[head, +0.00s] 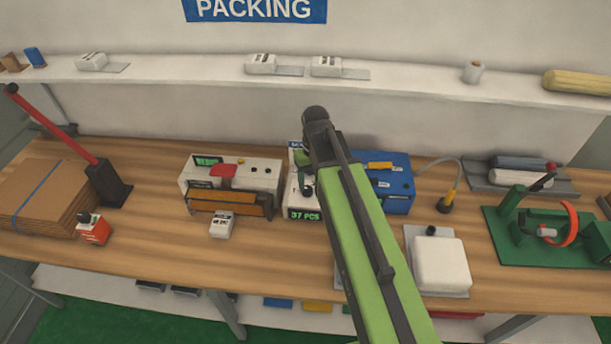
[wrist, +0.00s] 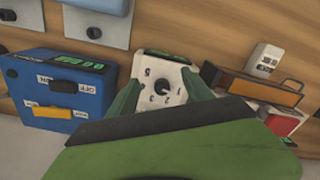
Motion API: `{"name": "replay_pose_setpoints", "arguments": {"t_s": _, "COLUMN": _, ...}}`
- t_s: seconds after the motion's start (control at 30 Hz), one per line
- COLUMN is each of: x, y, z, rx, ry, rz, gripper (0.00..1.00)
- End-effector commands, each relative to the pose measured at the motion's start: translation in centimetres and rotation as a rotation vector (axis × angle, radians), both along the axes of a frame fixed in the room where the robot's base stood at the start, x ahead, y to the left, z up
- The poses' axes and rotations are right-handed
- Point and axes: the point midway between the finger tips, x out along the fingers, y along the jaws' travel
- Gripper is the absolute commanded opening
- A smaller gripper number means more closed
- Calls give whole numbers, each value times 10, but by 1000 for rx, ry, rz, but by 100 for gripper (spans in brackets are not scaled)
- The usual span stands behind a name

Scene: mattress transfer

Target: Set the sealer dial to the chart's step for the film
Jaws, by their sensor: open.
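The dial (wrist: 163,87) is a dark knob on a white panel (wrist: 150,72) printed with numerals, 5, 3, 2 and 1 among them. Its pointer setting is too small to tell. In the head view my arm partly covers this narrow white unit (head: 302,207), whose front display reads "37 PCS". My gripper (wrist: 161,90) is open, its green fingers on either side of the dial; I cannot tell whether they touch it. The sealer (head: 262,172), with red handle and orange bar, stands just left. A sign edge (head: 296,145) shows behind the unit; no chart or film step is readable.
A blue box (head: 398,200) with an ON/OFF switch (wrist: 62,85) stands close on the other side. A small white labelled block (head: 222,225) lies before the sealer. A white pad (head: 440,265) and green fixture (head: 510,250) are right; cardboard (head: 45,195) is left.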

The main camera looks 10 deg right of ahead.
Motion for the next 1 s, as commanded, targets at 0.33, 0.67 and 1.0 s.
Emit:
{"name": "replay_pose_setpoints", "arguments": {"t_s": 0.33, "x": 73, "y": -3, "z": 66, "rx": 12, "ry": 1, "rz": 144, "gripper": 59}}
{"name": "replay_pose_setpoints", "arguments": {"t_s": 0.67, "x": 71, "y": -2, "z": 36, "rx": 12, "ry": 1, "rz": 144, "gripper": 59}}
{"name": "replay_pose_setpoints", "arguments": {"t_s": 1.0, "x": 71, "y": 0, "z": -33, "rx": 12, "ry": 1, "rz": 144, "gripper": 59}}
